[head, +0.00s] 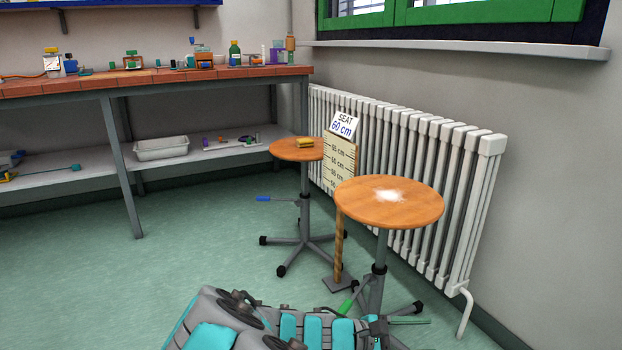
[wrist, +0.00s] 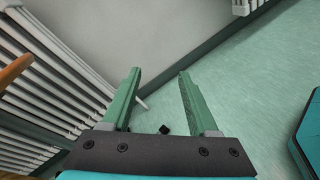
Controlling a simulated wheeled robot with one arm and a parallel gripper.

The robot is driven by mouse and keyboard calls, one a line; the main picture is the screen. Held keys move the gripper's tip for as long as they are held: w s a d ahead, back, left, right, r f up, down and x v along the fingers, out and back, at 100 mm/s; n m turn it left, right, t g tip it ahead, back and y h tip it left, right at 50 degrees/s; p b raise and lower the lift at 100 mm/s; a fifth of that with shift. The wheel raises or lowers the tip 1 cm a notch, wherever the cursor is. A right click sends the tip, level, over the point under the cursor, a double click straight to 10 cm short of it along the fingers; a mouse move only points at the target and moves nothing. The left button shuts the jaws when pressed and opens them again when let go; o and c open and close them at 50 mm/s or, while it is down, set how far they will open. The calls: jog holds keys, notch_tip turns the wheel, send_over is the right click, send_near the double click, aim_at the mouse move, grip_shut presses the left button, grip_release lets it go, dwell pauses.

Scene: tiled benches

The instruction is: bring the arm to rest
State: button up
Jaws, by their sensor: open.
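My arm reaches in from the bottom of the head view, low in front of the nearer stool. My gripper (head: 393,304) has its green fingers spread apart beside the lower part of that stool. In the wrist view my gripper (wrist: 160,73) is open, and nothing is between the fingers. Beyond them are the green floor and the foot of the wall.
The nearer stool (head: 422,205) has a white powdery patch on its seat. A farther stool (head: 286,151) bears a yellow block. A height gauge (head: 341,165) stands between them. A radiator (head: 447,190) lines the wall. A tiled bench (head: 60,87) is at left; floor (head: 130,270) before it is clear.

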jog(key=s+d+r+m+g+y+p, duration=0.1)
jog(key=s+d+r+m+g+y, duration=0.2)
jog(key=s, duration=0.5)
jog(key=s+d+r+m+g+y+p, duration=0.1)
jog(key=s+r+m+g+y+p, duration=0.2)
jog(key=s+m, duration=0.35)
jog(key=s+a+r+m+t+y+p, duration=0.1)
jog(key=s+a+r+m+y+p, duration=0.1)
jog(key=s+a+y, duration=0.7)
jog(key=shift+s+a+r+m+t, duration=0.3)
jog(key=shift+s+a+r+m, duration=0.45)
jog(key=shift+s+a+r, duration=0.2)
